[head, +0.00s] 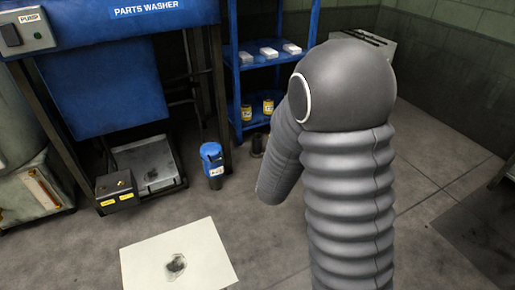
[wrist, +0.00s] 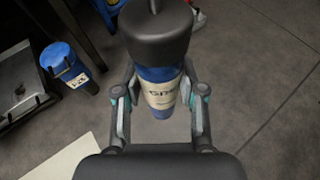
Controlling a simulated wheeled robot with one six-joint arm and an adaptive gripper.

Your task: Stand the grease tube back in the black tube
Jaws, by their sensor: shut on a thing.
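The grease tube (wrist: 162,92), blue with a cream label and a wide dark grey end, is in the wrist view. My gripper (wrist: 160,104) is shut on it, one finger on each side, and grey floor shows around it. In the head view my arm hides the gripper and the grease tube. A dark upright cylinder (head: 257,145), perhaps the black tube, stands on the floor by the blue shelf, partly hidden by my arm; I cannot see its opening. I cannot make it out in the wrist view.
A blue-topped labelled container (head: 212,165) stands on the floor; it also shows in the wrist view (wrist: 66,65). Left are a black box (head: 116,192), a metal tray (head: 148,163) and the blue parts washer (head: 105,95). A stained white sheet (head: 200,255) lies in front. The blue shelf (head: 234,75) stands behind.

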